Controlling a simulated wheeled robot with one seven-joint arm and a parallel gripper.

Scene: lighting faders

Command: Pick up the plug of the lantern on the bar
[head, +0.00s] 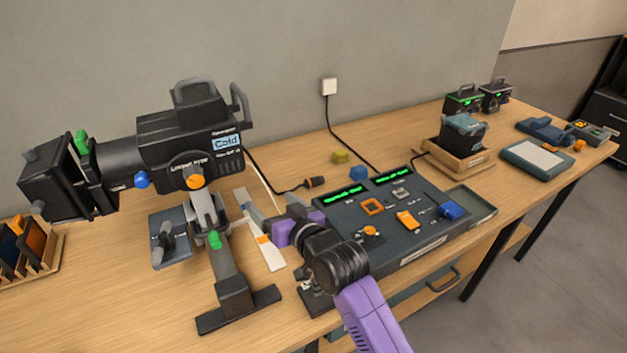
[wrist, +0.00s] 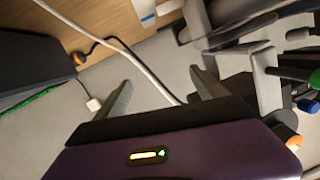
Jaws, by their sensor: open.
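The lantern (head: 190,145) is a large black stage light labelled "Cold" at the left, on a stand on the bench. A black cable runs from it to an orange and black plug (head: 315,182), which lies on the bench behind the control desk. In the wrist view the plug (wrist: 78,58) shows at the upper left, beside the dark desk. My gripper (head: 256,214) is open and empty, in front of and left of the plug and right of the lantern's stand. Its two grey fingers (wrist: 164,92) are apart, with the plug outside them.
The control desk (head: 430,240) stands right of my gripper. A white cable (wrist: 128,55) passes across the wrist view. A white wall socket (head: 329,87) has a black cable.

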